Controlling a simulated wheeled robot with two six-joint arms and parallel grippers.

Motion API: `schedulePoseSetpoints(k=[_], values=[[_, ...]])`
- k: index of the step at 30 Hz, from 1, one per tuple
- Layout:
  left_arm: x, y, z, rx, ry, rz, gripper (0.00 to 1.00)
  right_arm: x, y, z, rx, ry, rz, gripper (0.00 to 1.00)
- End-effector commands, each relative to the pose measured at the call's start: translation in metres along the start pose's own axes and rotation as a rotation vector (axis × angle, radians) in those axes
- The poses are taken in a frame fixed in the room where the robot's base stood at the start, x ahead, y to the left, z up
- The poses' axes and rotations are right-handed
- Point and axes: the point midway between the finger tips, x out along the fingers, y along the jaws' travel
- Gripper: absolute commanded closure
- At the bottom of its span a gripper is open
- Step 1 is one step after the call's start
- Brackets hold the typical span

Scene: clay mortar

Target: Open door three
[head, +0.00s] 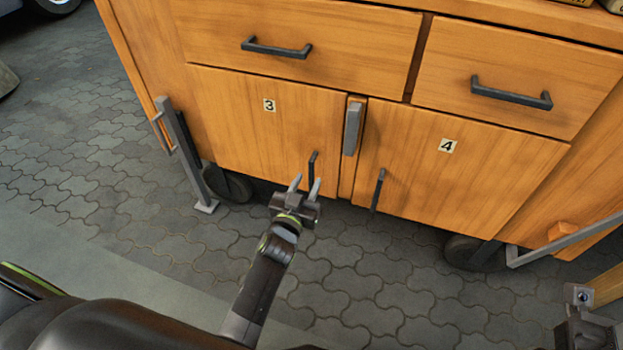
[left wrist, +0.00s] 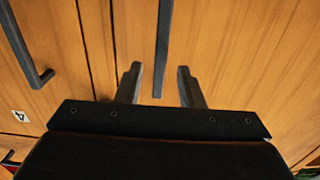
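Door three (head: 240,120) is an orange wooden cabinet door with a "3" label (head: 269,105). It looks shut, flush with the cabinet front. Its dark upright bar handle (head: 312,168) is near the door's lower right corner. My left gripper (head: 305,185) is in front of that handle, fingers apart. In the left wrist view the handle (left wrist: 164,45) reaches down between the two open fingers of my left gripper (left wrist: 160,85), with a gap on each side. No grip on it shows.
Door four (head: 440,165), with its own dark handle (head: 377,190), is to the right. A grey latch piece (head: 352,129) sits on the post between the doors. Drawers are above. A grey leg (head: 188,160) stands at the left. Paved floor (head: 340,270) lies open in front.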

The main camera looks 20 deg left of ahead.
Motion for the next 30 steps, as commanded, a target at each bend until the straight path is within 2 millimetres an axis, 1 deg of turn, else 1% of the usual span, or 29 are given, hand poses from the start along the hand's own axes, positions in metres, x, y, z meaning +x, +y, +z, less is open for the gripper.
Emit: schedulePoseSetpoints(k=[1, 3, 9, 20, 27, 28, 30], values=[[0.010, 0.000, 0.003, 0.001, 0.003, 0.001, 0.65, -0.007, -0.001, 0.001, -0.005, 0.003, 0.004, 0.64], [0.020, 0.000, 0.003, 0.001, 0.002, 0.001, 0.65, -0.011, -0.002, 0.001, -0.011, 0.006, 0.006, 0.64], [0.037, 0.000, 0.001, 0.000, 0.000, 0.000, 0.65, -0.013, -0.003, 0.002, -0.027, 0.024, 0.023, 0.64], [0.040, 0.000, 0.000, 0.000, -0.001, -0.001, 0.65, -0.013, -0.003, 0.003, -0.032, 0.026, 0.033, 0.64], [0.040, 0.000, 0.000, 0.000, -0.001, -0.001, 0.97, -0.013, -0.003, 0.003, -0.031, 0.025, 0.033, 0.64], [0.040, 0.000, 0.000, 0.000, -0.001, -0.001, 1.00, -0.013, -0.003, 0.003, -0.031, 0.025, 0.033, 0.64], [0.040, 0.000, 0.000, 0.000, -0.001, 0.000, 1.00, -0.013, -0.003, 0.003, -0.031, 0.025, 0.031, 0.64]])
